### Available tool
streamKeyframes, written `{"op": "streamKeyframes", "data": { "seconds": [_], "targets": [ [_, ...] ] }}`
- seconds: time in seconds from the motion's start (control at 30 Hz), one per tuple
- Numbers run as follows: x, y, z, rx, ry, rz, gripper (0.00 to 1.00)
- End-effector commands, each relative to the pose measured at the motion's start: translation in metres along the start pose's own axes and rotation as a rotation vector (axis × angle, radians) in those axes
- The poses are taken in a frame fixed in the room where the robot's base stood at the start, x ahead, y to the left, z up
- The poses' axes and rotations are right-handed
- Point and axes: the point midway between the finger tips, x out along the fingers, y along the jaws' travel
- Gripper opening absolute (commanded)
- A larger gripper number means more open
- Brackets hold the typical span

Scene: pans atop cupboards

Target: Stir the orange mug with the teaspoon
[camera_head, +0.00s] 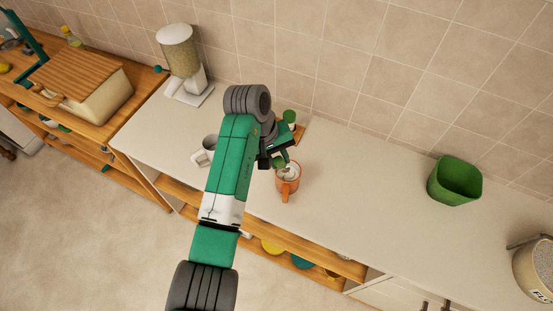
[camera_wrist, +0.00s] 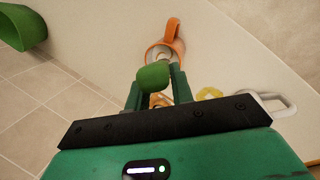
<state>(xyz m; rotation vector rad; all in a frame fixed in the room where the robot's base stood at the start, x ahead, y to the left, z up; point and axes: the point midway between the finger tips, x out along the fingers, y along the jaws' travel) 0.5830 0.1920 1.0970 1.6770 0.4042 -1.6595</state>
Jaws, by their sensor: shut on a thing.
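The orange mug (camera_head: 289,190) stands upright on the pale worktop, with its handle towards the front. It also shows in the wrist view (camera_wrist: 173,30), beyond my fingertips. My gripper (camera_head: 277,160) is beside and above the mug's rim, its fingers (camera_wrist: 155,88) shut on a green-ended thing (camera_wrist: 153,76), which looks like the teaspoon's handle. The rest of the teaspoon is mostly hidden. Something pale grey shows within the mug's mouth, but I cannot tell whether it is the spoon's bowl.
A white mug (camera_head: 200,158) stands left of my arm. A dispenser (camera_head: 180,60) stands at the back left.

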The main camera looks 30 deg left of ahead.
Motion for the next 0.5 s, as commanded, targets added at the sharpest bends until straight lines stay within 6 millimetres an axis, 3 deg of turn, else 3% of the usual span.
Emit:
{"op": "streamKeyframes", "data": {
  "seconds": [0.5],
  "targets": [
    [0.050, -0.001, -0.019, 0.001, 0.000, 0.000, 0.00]
  ]
}}
